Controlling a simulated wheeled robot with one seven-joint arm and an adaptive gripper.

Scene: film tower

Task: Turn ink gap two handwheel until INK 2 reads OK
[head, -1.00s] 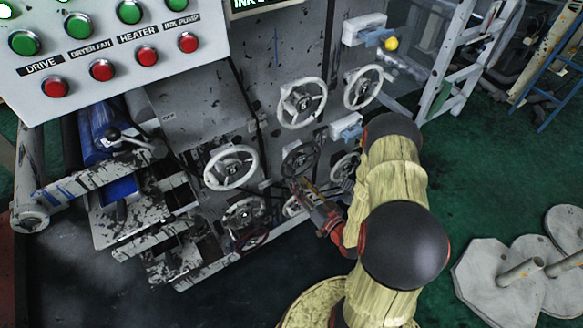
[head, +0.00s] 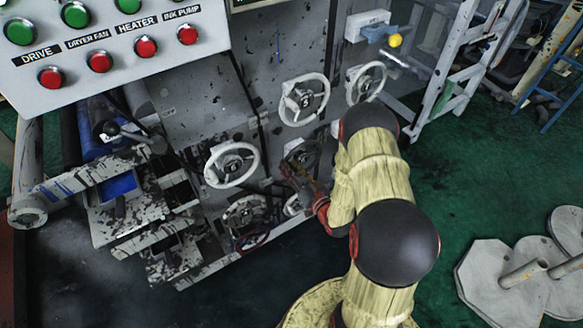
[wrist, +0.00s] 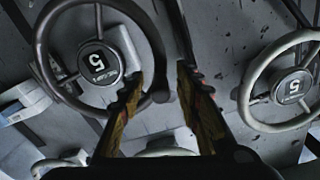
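A dark handwheel (head: 302,156) sits low on the grey machine face in the head view, partly covered by my arm. In the wrist view the dark handwheel (wrist: 99,112) fills the left side, with a numbered round hub. My gripper (wrist: 160,82) is open. Part of the wheel's dark rim shows between its fingers, and I cannot tell whether either finger touches it.
Pale handwheels stand close by: upper middle (head: 305,100), upper right (head: 366,84), and left (head: 232,164). Another pale wheel (wrist: 246,92) is right of my fingers. A button panel (head: 110,50) overhangs the upper left. Green floor (head: 480,170) is open at right.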

